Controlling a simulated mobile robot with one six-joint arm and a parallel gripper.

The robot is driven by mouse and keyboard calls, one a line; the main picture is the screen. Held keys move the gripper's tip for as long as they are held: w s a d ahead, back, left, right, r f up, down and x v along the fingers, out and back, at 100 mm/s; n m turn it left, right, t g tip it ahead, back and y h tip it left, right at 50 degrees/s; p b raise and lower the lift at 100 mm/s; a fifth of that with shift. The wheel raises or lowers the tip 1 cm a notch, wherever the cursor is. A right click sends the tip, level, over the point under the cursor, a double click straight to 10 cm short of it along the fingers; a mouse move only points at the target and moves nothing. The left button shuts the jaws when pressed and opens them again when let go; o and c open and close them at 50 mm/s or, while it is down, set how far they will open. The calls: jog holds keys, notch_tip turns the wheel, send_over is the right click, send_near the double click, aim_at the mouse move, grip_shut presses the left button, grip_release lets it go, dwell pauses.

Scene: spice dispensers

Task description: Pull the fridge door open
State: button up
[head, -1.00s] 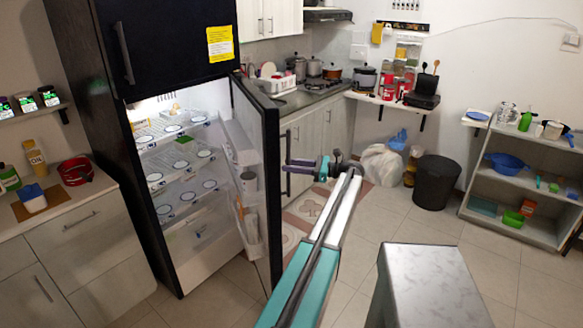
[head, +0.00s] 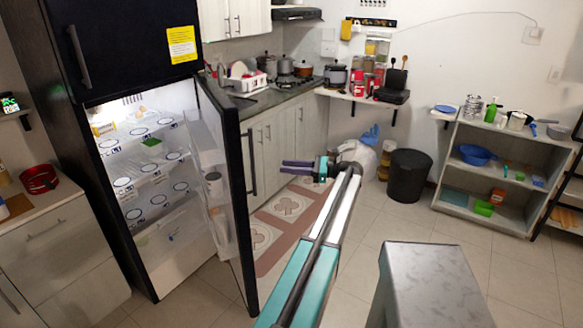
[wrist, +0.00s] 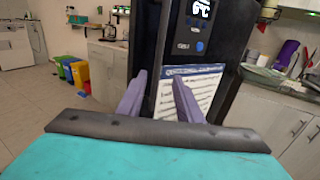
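The fridge (head: 70,150) stands at the left, its lower compartment open and lit, with shelves of round-marked spots. Its door (head: 236,190) is swung well out, the white inner racks facing left. The dark vertical door handle (head: 250,162) shows just right of the door's edge. My gripper (head: 284,168) points left towards the handle, with a visible gap between. Its purple fingers are apart and empty. In the wrist view, the fingers (wrist: 160,78) are spread before the door's dark front (wrist: 215,60), which has a temperature display (wrist: 200,10) and a printed sheet (wrist: 190,92).
A counter with cabinets (head: 265,145) stands behind the door. A patterned mat (head: 287,205) lies on the floor. A black bin (head: 408,176) and an open shelf (head: 455,197) stand at the right. A grey-topped block (head: 430,280) is in the foreground. Tiled floor lies open between.

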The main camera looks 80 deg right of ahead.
jog(key=shift+w, duration=0.2)
jog(key=shift+s, duration=0.1)
grip_shut()
jog(key=s+a+f+n+g+b, duration=0.1)
jog(key=a+f+n+g, duration=0.2)
jog(key=f+n+g, duration=0.45)
jog(key=a+f+n+g+b, duration=0.1)
jog(key=a+f+n+g, duration=0.3)
jog(key=f, duration=0.7)
jog(key=w+a+r+n+g+h+b, duration=0.2)
jog(key=w+a+n+g, duration=0.1)
jog(key=w, duration=0.7)
jog(key=w+a+r+n+g+h+b, duration=0.2)
jog(key=w+n, duration=0.3)
jog(key=w, duration=0.5)
jog(key=w+a+r+n+g+h+b, duration=0.2)
jog(key=w+a+r+n+g, duration=0.2)
jog(key=w, duration=0.6)
jog(key=shift+a+h+b, duration=0.3)
jog(key=shift+a, duration=0.3)
